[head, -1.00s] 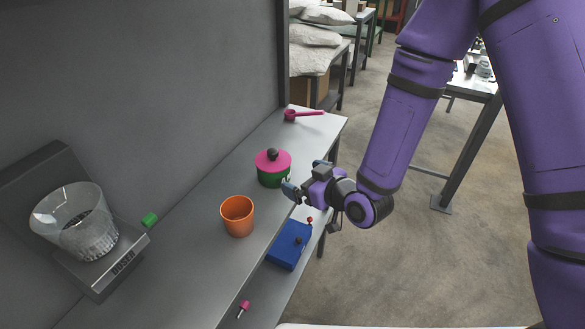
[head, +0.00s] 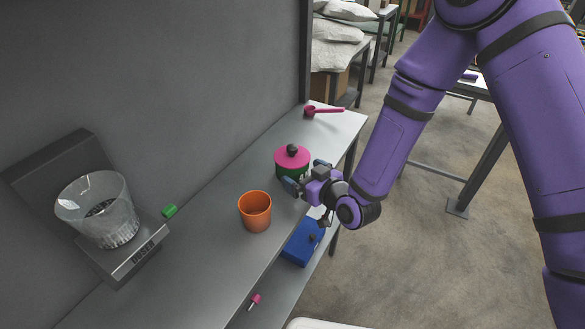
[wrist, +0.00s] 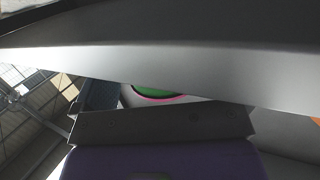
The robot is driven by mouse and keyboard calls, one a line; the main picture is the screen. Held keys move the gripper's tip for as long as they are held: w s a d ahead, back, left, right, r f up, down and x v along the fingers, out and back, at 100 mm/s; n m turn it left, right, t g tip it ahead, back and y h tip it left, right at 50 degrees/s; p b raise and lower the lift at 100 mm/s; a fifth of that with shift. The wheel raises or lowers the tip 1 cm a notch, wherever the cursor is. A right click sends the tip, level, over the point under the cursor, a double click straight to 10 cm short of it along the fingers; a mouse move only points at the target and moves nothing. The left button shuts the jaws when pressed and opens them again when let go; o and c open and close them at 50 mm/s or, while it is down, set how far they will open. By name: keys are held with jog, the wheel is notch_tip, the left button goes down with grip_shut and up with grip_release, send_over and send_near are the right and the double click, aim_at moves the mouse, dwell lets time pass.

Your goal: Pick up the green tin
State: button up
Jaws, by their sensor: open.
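The green tin (head: 283,173), a round green pot with a pink lid and dark knob, stands upright on the grey shelf (head: 222,250) in the head view. My gripper (head: 305,176) is open at its near right side, low by the shelf's front edge, with one finger on either side of the tin's near face. Whether the fingers touch it I cannot tell. In the wrist view a green patch with a pink rim (wrist: 155,92) shows past my gripper's dark body; most of the tin is hidden there.
An orange cup (head: 255,212) stands close to the tin on the near left. A scale with a glass bowl (head: 98,212) and a small green object (head: 169,210) are further left. A pink scoop (head: 322,110) lies at the far end. A blue box (head: 303,243) sits on a lower level.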

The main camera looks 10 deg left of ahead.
jog(key=shift+x, duration=1.75)
jog(key=c, duration=0.6)
jog(key=shift+r, duration=0.2)
